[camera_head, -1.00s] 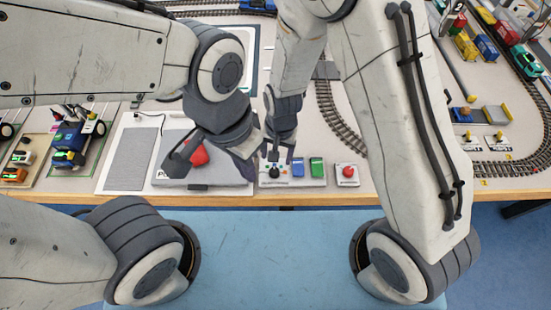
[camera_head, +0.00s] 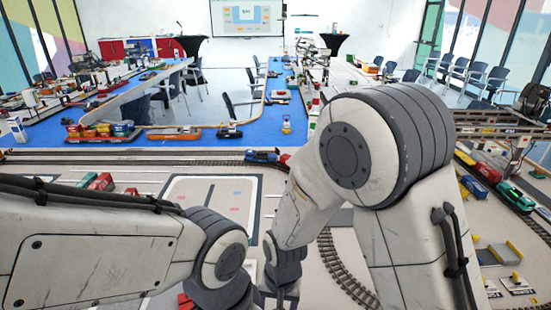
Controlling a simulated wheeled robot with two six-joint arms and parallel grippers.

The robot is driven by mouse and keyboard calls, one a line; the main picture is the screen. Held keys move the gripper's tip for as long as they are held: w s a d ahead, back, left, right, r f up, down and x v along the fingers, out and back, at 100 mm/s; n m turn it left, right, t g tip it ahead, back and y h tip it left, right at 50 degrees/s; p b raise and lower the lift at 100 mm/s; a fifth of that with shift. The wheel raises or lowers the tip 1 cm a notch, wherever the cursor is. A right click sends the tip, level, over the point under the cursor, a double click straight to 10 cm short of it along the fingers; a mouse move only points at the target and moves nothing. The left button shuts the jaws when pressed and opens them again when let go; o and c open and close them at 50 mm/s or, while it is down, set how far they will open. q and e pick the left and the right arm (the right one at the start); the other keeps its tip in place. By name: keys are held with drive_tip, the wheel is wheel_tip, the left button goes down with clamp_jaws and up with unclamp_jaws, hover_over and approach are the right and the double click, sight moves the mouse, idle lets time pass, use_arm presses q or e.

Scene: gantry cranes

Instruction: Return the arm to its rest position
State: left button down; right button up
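My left arm comes in from the left, and its dark wrist is at the bottom edge of the head view. The fingers of my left gripper are cut off below the frame. My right arm fills the right middle and bends down to its wrist near the bottom centre. My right gripper (camera_head: 280,299) is only partly in view at the bottom edge. Its fingertips are cut off, so I cannot tell whether it is open. A small patch of red shows beside the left wrist, mostly hidden.
The table holds curved train track (camera_head: 343,268), a white panel with a dark outline (camera_head: 213,187), and toy train cars (camera_head: 514,196) at the right. A blue and red train (camera_head: 263,157) stands on the straight track.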

drive_tip(key=s+d+r+n, duration=0.2)
drive_tip(key=s+r+n, duration=0.2)
drive_tip(key=s+r, duration=0.3)
drive_tip(key=s+d+r+n, duration=0.2)
drive_tip(key=s+r+n, duration=0.3)
drive_tip(key=r, duration=0.3)
drive_tip(key=shift+s+d+r, duration=0.25)
drive_tip(key=shift+s, duration=0.65)
